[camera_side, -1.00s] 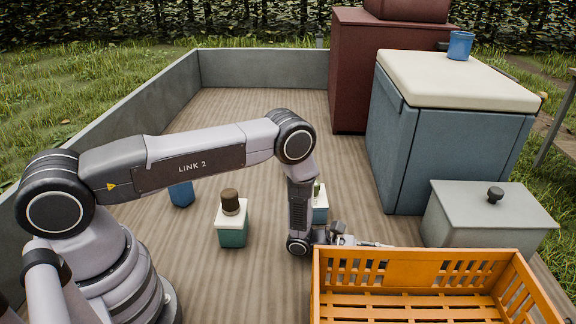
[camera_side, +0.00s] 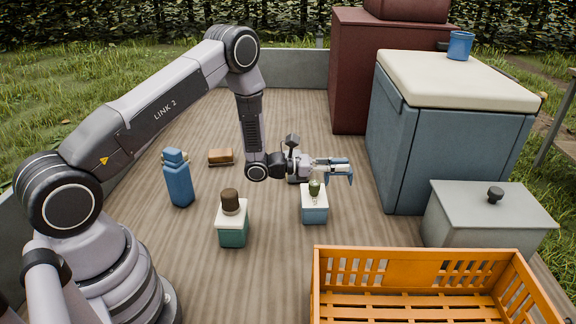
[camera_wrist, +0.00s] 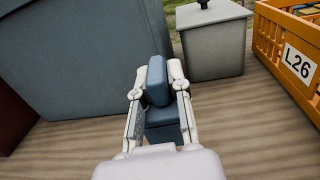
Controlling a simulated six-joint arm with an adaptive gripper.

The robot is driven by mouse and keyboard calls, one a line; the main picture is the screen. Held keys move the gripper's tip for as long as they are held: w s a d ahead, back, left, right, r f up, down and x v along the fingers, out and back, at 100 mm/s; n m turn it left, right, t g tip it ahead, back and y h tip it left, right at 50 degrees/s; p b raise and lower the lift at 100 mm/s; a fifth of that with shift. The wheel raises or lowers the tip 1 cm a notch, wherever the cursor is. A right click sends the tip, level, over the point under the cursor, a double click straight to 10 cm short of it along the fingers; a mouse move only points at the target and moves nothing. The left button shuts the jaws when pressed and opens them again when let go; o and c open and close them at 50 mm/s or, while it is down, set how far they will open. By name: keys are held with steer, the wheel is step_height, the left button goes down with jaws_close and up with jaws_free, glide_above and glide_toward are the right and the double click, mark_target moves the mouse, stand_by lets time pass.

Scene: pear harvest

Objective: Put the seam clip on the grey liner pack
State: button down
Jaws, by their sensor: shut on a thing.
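My gripper (camera_side: 338,170) is shut on a blue piece (camera_side: 347,178), which I take to be the seam clip. It is held above the deck behind the small blue box. In the wrist view my gripper (camera_wrist: 158,88) has the blue-grey piece (camera_wrist: 157,80) between its fingertips, with a second blue part (camera_wrist: 162,116) below. I cannot pick out the grey liner pack with certainty; a grey lidded box (camera_side: 485,219) stands at the right.
An orange crate (camera_side: 415,255) is at the front right. A blue box (camera_side: 314,214) with a white top and green thing, a teal box (camera_side: 233,236) with a brown knob, a blue bottle (camera_side: 178,182) and a brown block (camera_side: 221,156) stand on the deck. A large blue cabinet (camera_side: 445,150) is right.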

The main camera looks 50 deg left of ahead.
steer(key=s+a+r+n+t+y, duration=0.1)
steer(key=s+a+r+n+y, duration=0.1)
steer(key=a, duration=0.8)
steer(key=s+a+r+n+t+y, duration=0.1)
steer(key=s+a+r+t+y, duration=0.15)
steer(key=a, duration=0.75)
steer(key=shift+n+g, duration=0.3)
steer(key=shift+g, duration=0.05)
steer(key=w+a+f, duration=0.1)
steer(key=w+f, duration=0.2)
steer(key=w, duration=0.1)
steer(key=w+a+f, duration=0.2)
steer(key=w+f, duration=0.1)
steer(key=w, duration=0.1)
steer(key=w+a+f, duration=0.1)
steer(key=w+f, duration=0.3)
steer(key=shift+w+a, duration=0.2)
steer(key=shift+w, duration=0.15)
steer(key=shift+w+f, duration=0.1)
steer(key=shift+f, duration=1.55)
steer(key=shift+f, duration=0.1)
steer(key=c, duration=1.1)
jaws_free()
